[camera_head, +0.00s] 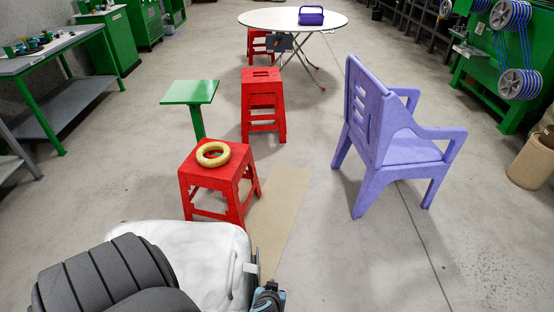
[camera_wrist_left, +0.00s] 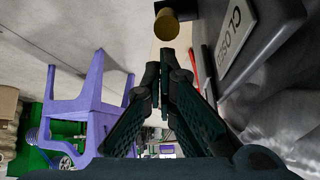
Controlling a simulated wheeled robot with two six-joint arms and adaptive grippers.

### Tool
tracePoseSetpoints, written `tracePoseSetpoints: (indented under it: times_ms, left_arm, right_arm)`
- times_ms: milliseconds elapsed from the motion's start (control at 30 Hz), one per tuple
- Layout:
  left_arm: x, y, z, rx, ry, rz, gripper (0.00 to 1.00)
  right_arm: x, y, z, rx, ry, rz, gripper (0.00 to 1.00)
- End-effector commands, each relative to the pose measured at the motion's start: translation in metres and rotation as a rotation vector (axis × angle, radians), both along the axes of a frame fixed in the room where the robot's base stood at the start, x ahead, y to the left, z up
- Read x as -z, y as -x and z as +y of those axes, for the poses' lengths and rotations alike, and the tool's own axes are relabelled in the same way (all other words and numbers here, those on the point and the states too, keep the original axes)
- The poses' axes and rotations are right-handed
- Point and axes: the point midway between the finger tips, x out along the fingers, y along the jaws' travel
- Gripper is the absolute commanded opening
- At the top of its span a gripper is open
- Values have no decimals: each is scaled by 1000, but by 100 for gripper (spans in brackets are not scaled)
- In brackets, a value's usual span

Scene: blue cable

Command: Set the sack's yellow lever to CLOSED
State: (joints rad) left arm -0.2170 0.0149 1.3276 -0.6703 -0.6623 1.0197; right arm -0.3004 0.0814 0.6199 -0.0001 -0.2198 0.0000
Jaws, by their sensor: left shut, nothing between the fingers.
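The sack's white body (camera_head: 190,255) fills the bottom left of the head view. In the left wrist view a dark panel (camera_wrist_left: 265,75) on the right bears a white plate reading CLOSED (camera_wrist_left: 235,38). A yellow cylindrical piece (camera_wrist_left: 166,25), apparently the lever's end, sticks out left of the plate. My left gripper (camera_wrist_left: 158,70) is shut and empty; its fingertips point toward the yellow piece with a small gap in the picture. I cannot tell if they touch. A gripper part shows right of the sack in the head view (camera_head: 268,298). The lever is hidden there.
A red stool (camera_head: 205,177) with a yellow ring (camera_head: 213,154) stands just beyond the sack. Another red stool (camera_head: 262,92), a green stand (camera_head: 190,92) and a purple chair (camera_head: 385,130) are farther off. The floor right of the sack is clear.

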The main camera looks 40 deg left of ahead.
Motion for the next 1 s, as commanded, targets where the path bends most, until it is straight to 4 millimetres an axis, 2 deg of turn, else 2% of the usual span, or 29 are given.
tracePoseSetpoints:
  times_ms: [400,1000]
  left_arm:
    - [8,13,-13,0,3,6,0]
    - [8,17,-15,-6,8,15,0]
  right_arm:
    - [5,-1,0,0,0,-1,51]
    - [6,-1,1,1,-1,-1,51]
